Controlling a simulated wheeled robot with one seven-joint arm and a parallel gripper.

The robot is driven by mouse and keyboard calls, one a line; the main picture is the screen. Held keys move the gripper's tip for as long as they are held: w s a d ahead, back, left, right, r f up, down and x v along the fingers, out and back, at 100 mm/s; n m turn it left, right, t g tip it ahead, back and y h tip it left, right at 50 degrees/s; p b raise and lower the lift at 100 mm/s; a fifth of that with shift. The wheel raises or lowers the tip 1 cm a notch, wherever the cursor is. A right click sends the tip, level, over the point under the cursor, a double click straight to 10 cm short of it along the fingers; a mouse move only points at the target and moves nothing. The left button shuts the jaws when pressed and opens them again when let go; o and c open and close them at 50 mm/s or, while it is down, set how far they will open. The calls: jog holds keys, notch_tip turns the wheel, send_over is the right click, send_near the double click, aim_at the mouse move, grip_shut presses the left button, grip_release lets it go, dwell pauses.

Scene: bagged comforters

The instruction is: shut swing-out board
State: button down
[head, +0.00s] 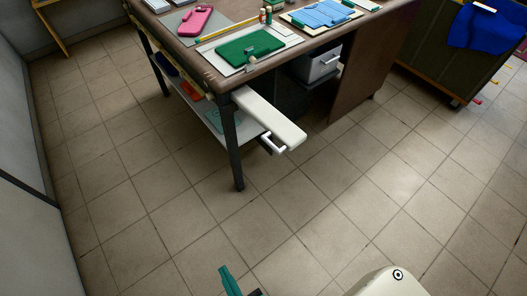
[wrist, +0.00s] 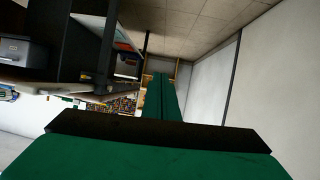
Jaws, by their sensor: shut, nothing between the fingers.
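The swing-out board (head: 268,118) is a pale, narrow slab with a rounded end. It sticks out from under the table's top toward the front right, past the dark table leg. A white bar handle (head: 272,145) shows at its outer end. My gripper (head: 228,278) is at the bottom edge of the head view, well in front of the board and apart from it; only part of its teal fingers shows. In the wrist view, the green fingers (wrist: 162,95) are together with nothing between them. I cannot surely pick out the board there.
The brown table (head: 208,62) carries a green bag (head: 250,47), a pink case (head: 194,21) and blue folded cloth (head: 321,13). A lower shelf (head: 209,113) and a grey drawer box (head: 318,63) are underneath. The tiled floor (head: 150,225) in front is clear.

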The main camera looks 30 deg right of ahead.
jog(key=w+d+f+m+g+h, duration=0.1)
jog(key=w+d+f+g+h, duration=0.15)
jog(key=w+f, duration=0.35)
jog(key=m+g+h, duration=0.9)
jog(key=m+h, duration=0.4)
jog(key=m, duration=0.3)
send_near(275, 151)
jog(key=x, duration=0.5)
jog(key=shift+x, duration=0.75)
jog(key=shift+w, duration=0.1)
